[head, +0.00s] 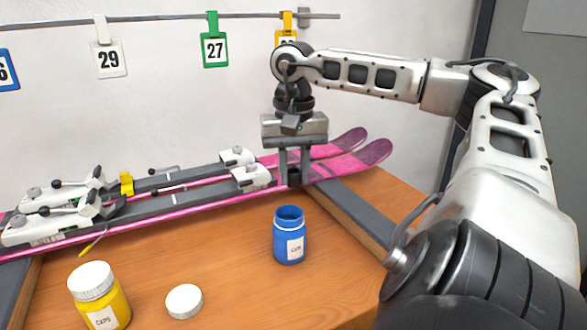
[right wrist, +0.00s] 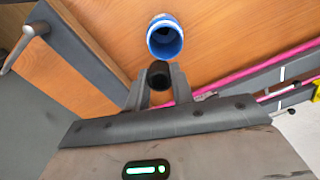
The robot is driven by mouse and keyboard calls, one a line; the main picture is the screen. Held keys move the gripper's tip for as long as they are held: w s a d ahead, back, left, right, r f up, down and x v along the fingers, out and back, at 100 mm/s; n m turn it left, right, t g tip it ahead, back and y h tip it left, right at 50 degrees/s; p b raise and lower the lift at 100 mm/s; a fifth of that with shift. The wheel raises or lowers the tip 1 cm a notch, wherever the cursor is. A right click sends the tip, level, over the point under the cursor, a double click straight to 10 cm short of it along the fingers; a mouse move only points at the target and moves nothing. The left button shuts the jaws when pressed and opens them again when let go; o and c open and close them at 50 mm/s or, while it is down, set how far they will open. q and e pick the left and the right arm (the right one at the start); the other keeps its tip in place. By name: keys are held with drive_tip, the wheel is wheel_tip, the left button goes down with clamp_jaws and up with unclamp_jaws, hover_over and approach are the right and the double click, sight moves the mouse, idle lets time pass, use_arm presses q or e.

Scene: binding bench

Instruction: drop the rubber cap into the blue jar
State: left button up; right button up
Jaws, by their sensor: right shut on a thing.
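The blue jar (head: 289,238) stands upright and open on the wooden bench, with a white label on its front. In the right wrist view its round open mouth (right wrist: 165,38) shows just beyond my fingertips. My right gripper (head: 292,178) is shut on the rubber cap (head: 293,175), a small black piece between the fingertips. The black cap also shows in the right wrist view (right wrist: 159,75). In the head view the gripper is above and behind the jar, apart from it. My left gripper is not in view.
A yellow jar (head: 102,303) with a white lid stands at the front left. A loose white lid (head: 184,301) lies beside it. Pink skis with bindings (head: 250,177) lie across the back of the bench. Numbered tags (head: 215,50) hang from a rail on the wall.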

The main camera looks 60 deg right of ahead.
sight(294, 171)
drive_tip(key=shift+f, duration=0.4)
drive_tip(key=o, duration=1)
drive_tip(key=shift+o, duration=0.2)
drive_tip(key=shift+r, duration=0.1)
use_arm(q)
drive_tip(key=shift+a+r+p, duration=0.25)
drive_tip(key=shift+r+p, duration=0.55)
drive_tip(key=shift+p, duration=1.45)
use_arm(e)
wheel_tip(294, 171, up, 16)
